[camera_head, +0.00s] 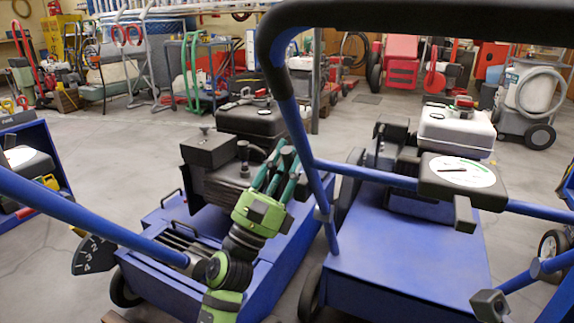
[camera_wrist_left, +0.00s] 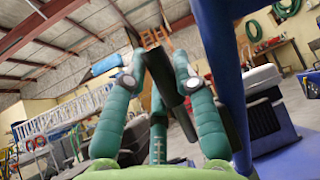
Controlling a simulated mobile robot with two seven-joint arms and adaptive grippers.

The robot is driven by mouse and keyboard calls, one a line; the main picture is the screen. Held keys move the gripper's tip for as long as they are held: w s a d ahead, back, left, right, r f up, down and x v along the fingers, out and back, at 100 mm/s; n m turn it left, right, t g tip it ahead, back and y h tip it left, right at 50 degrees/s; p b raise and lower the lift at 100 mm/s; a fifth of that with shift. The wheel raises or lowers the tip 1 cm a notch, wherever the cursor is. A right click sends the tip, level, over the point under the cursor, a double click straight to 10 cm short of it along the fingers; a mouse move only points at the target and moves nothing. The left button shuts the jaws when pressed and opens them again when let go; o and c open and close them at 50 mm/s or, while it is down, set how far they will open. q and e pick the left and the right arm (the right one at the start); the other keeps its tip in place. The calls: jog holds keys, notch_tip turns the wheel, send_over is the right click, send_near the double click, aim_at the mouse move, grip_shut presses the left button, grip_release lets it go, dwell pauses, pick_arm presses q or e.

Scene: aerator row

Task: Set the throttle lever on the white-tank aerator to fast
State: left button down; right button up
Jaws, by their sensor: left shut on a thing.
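The white-tank aerator stands at the right of the head view, with a white tank (camera_head: 457,131) on its engine and a blue deck. A control box with a round white dial face (camera_head: 465,173) is fixed on its blue handlebar. A dark block-shaped grip (camera_head: 464,214), seemingly the throttle lever's end, sticks out below the box; the dial's markings are too small to read. My left gripper (camera_head: 285,160) has green fingers closed together, well left of the dial. In the left wrist view its fingers (camera_wrist_left: 165,70) close around something dark that I cannot make out.
A dark-tank aerator (camera_head: 250,122) stands behind and left of my gripper. A numbered dark quadrant plate (camera_head: 93,255) shows at the left. The handlebar's blue upright (camera_head: 300,135) runs close to the gripper's right. Open concrete floor (camera_head: 120,150) lies at the left.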

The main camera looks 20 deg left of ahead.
dwell(0.3)
pick_arm(q)
jog(key=c, duration=0.9)
grip_release()
jog(key=shift+c, duration=0.2)
jog(key=v, duration=0.8)
